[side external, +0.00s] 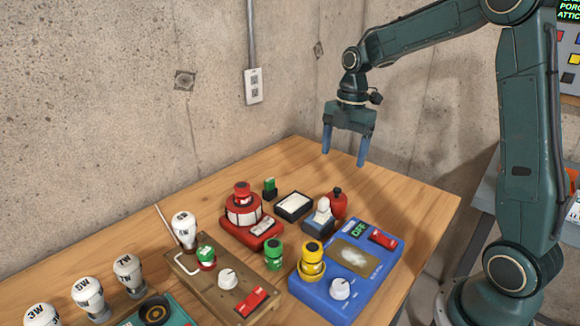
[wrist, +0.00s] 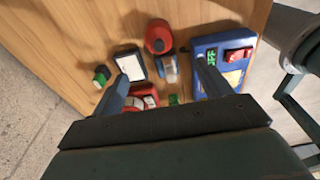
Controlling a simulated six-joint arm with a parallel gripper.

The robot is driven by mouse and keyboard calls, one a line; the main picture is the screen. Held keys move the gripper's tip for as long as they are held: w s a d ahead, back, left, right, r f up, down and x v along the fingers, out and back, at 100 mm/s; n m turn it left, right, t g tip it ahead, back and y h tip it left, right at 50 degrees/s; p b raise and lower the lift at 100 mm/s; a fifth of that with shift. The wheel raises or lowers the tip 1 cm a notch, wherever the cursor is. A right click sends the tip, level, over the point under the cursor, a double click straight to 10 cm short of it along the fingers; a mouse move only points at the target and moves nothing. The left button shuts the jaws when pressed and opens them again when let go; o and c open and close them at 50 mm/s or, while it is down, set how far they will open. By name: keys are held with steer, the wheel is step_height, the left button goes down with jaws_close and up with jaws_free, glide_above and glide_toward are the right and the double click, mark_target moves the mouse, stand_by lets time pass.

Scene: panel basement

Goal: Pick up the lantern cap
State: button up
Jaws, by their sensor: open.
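A red lantern-like body (side external: 243,214) with a pale band stands on a red base at the middle of the table, with a small red top piece (side external: 241,189) on it. A separate rounded red piece with a dark knob (side external: 337,204) stands to its right, and it shows as a red round shape in the wrist view (wrist: 158,36). I cannot tell for certain which of these is the lantern cap. My gripper (side external: 345,156) is open and empty, pointing down above the table's back right, apart from everything. In the wrist view its fingers (wrist: 160,70) hide part of the objects below.
A blue box (side external: 345,275) with an OFF display and a red switch stands front right. A wooden board (side external: 215,285) with bulb and switch is at centre front. Several white bulbs stand at left. A dark-framed tray (side external: 293,206) lies behind. The table's back right is bare.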

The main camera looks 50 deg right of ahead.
mark_target(337, 189)
steer(key=f, duration=0.5)
steer(key=a+f, duration=0.1)
steer(key=f, duration=0.1)
steer(key=shift+f, duration=0.5)
steer(key=shift+a+f, duration=0.1)
steer(key=shift+f, duration=2.45)
steer(key=c, duration=1)
